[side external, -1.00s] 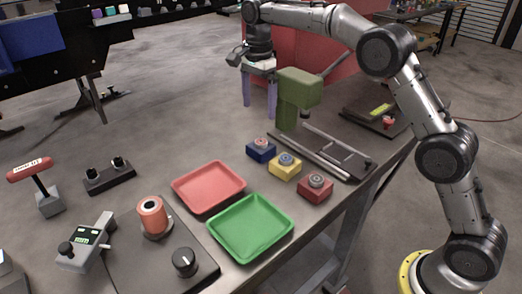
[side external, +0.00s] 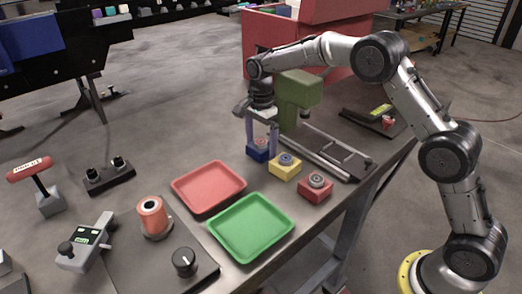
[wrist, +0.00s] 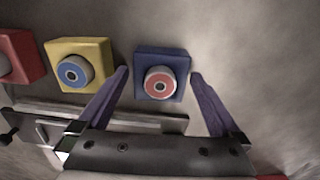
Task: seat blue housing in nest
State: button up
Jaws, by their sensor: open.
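The blue housing (side external: 256,153) is a small blue block with a round red-and-grey top, standing on the table at the left end of a row of housings. In the wrist view the blue housing (wrist: 161,62) sits between the tips of my gripper (wrist: 160,78). My gripper (side external: 261,142) points down over it, with one purple finger on either side. The fingers are open, and gaps show between them and the block in the wrist view. A nest cannot be picked out with certainty; a railed fixture (side external: 325,150) lies behind the housings.
A yellow housing (side external: 285,167) and a red housing (side external: 315,188) stand to the right of the blue one. A green press (side external: 296,98) rises close behind my gripper. A red tray (side external: 208,187) and a green tray (side external: 251,227) lie in front.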

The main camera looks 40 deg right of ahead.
jog(key=shift+f, duration=0.1)
jog(key=shift+c, duration=0.3)
jog(key=c, duration=1.4)
grip_shut()
